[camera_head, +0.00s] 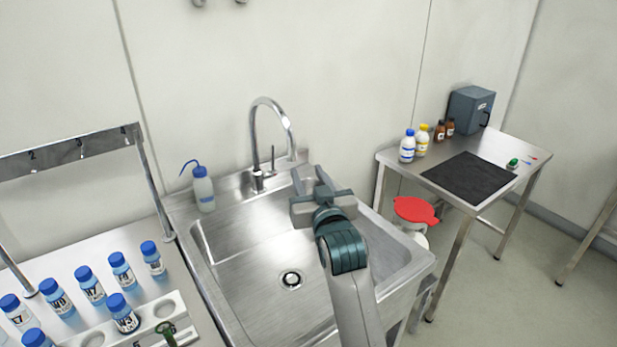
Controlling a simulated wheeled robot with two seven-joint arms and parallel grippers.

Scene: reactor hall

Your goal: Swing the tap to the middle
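The tap (254,127) is a chrome gooseneck standing at the back rim of the steel sink (230,245). Its spout arches over to the right, with the outlet end pointing down toward the right half of the basin. A small lever stands beside its base. My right gripper (311,178) is over the back right of the basin, just right of and below the spout's end in the picture. Its two fingers stand apart with a gap between them, and nothing shows between them. I cannot tell whether a finger touches the spout. My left gripper is out of view.
A blue-capped wash bottle (203,188) stands at the sink's back left corner. Several blue-capped bottles (122,270) and a white rack (180,308) are on the left bench. A side table (400,161) with bottles and a red-lidded bin (415,210) are on the right.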

